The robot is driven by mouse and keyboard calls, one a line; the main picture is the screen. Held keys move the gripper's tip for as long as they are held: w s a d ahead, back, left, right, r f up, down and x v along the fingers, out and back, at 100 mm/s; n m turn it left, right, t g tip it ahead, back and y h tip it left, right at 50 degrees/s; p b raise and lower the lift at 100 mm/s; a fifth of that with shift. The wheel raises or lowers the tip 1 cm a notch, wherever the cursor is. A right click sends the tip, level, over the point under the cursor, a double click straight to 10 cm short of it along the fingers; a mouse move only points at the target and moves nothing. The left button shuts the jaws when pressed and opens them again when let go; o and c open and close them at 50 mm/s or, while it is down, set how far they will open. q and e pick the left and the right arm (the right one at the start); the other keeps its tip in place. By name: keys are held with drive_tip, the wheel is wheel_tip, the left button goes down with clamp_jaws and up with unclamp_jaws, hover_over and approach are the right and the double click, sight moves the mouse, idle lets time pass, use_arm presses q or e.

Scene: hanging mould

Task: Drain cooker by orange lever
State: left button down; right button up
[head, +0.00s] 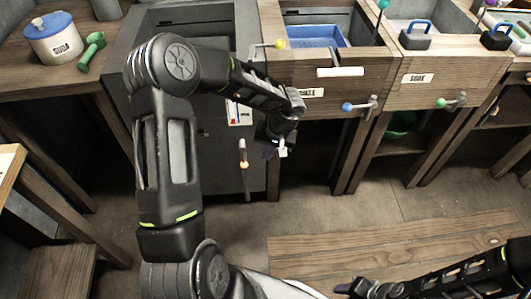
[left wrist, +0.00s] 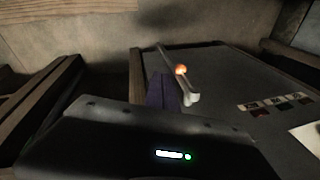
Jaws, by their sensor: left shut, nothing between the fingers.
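The orange lever (head: 243,160) is a slim upright handle with a glowing orange part, on the front of the dark grey cooker (head: 216,152). My left gripper (head: 274,152) is shut and empty, just right of the lever in the head view. In the left wrist view the lever (left wrist: 187,88) shows just beyond the purple fingertips (left wrist: 164,90) and to their right. Whether they touch it I cannot tell. My right gripper (head: 352,288) is at the bottom edge, and its fingers are too unclear to read.
Wooden basins stand right of the cooker, one with a blue tray (head: 312,36); a blue-knobbed valve (head: 360,106) sticks out in front. A SODA jar (head: 53,40) and a green scoop (head: 91,50) are on the left table. A wooden bench top (head: 400,243) lies in front.

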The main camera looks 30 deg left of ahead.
sight(243, 155)
use_arm(q)
drive_tip(key=a+f+b, duration=0.4)
drive_tip(key=a+f, duration=0.1)
drive_tip(key=f, duration=0.3)
drive_tip(key=shift+s+a+f, duration=0.2)
drive_tip(key=shift+a+f, duration=0.1)
drive_tip(key=shift+a, duration=0.05)
